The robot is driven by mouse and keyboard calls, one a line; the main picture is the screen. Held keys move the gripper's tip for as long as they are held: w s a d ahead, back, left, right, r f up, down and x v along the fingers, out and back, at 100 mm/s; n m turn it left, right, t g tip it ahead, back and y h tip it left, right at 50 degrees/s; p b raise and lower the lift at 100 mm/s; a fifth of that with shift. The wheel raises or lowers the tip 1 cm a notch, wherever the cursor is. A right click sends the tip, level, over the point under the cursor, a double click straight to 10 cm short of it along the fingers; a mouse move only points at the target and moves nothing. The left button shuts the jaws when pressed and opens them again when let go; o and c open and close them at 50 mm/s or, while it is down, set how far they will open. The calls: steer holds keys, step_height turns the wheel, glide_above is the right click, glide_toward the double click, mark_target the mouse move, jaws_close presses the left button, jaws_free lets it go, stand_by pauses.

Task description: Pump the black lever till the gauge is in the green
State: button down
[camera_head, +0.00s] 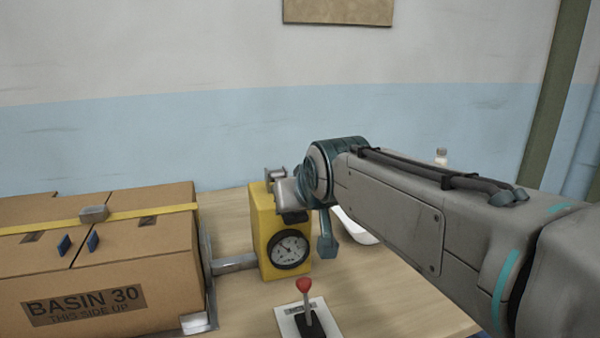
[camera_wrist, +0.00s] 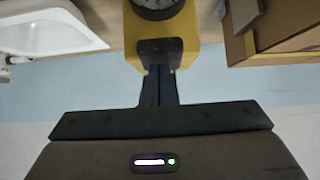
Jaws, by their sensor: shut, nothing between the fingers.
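A yellow pump box (camera_head: 264,232) stands on the table with a round dial gauge (camera_head: 291,249) on its front. In the head view my arm's end partly hides the box's top.
A carton marked BASIN 30 (camera_head: 110,270) with a yellow strap stands left of the pump. A red-knobbed lever (camera_head: 304,286) on a white plate stands in front. A white basin (camera_wrist: 50,30) lies beyond my arm. Bare table (camera_head: 365,290) shows at front right.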

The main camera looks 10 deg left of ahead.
steer(key=shift+s+d+f, duration=0.1)
steer(key=shift+f, duration=0.55)
steer(key=shift+r, duration=0.55)
steer(key=w+r+p+v, duration=0.1)
steer(key=p+v, duration=0.1)
steer(key=v, duration=1.1)
steer(key=shift+a+r+p, duration=0.25)
steer(key=shift+a+p, duration=0.05)
steer(key=shift+a, duration=0.05)
steer(key=shift+w, duration=0.1)
stand_by(1.1)
